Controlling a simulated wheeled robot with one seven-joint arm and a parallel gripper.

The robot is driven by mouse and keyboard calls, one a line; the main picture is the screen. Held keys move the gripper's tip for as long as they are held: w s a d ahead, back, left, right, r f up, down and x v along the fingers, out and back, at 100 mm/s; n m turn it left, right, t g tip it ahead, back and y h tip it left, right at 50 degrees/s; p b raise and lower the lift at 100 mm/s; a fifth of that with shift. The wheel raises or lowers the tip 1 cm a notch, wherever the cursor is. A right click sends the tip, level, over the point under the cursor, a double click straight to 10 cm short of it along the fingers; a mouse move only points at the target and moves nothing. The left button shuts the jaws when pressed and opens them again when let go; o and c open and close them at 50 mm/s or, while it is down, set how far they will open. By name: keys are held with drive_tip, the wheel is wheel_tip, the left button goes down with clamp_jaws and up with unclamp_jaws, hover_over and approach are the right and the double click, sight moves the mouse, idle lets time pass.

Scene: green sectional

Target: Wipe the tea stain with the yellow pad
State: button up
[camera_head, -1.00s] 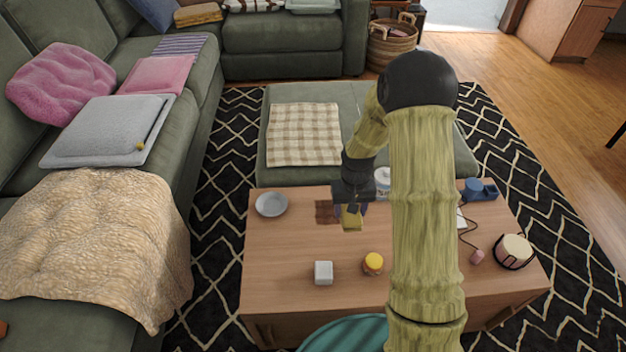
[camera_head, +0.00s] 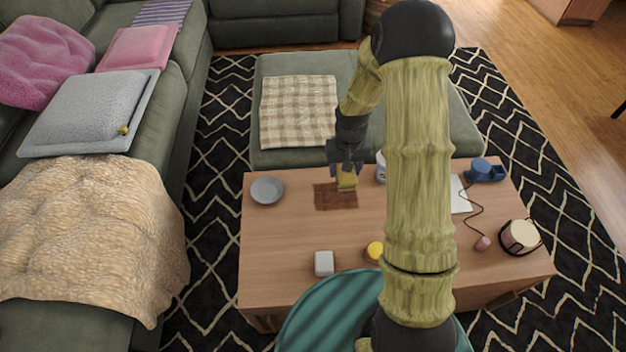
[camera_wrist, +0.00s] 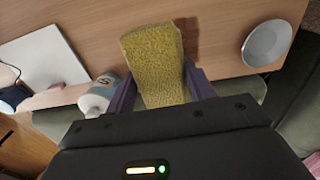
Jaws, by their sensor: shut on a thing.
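The tea stain (camera_head: 330,199) is a dark brown rectangular patch on the wooden coffee table (camera_head: 283,239), near its far edge. My gripper (camera_head: 346,172) is shut on the yellow pad (camera_head: 346,184), which hangs below the fingers at the stain's upper right part. In the wrist view the pad (camera_wrist: 153,62) sits between my purple fingers (camera_wrist: 160,90), with part of the dark stain (camera_wrist: 188,38) showing beside it. I cannot tell whether the pad touches the table.
A grey bowl (camera_head: 267,191) stands left of the stain. A white bottle (camera_wrist: 99,94) stands close to my gripper. A white cube (camera_head: 324,263) and a yellow-lidded jar (camera_head: 375,250) are nearer me. A white sheet (camera_head: 459,196) and a blue object (camera_head: 485,171) lie right.

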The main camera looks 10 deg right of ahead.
drive_tip(key=shift+a+m, duration=0.3)
drive_tip(key=shift+a, duration=0.05)
drive_tip(key=a+f+m+p, duration=0.5)
drive_tip(key=a+m+p, duration=0.2)
drive_tip(key=a+m, duration=0.1)
drive_tip(key=shift+w+f+m, duration=0.25)
drive_tip(key=shift+f+m, duration=0.15)
drive_tip(key=shift+m, duration=0.3)
drive_tip(key=shift+a+f, duration=0.1)
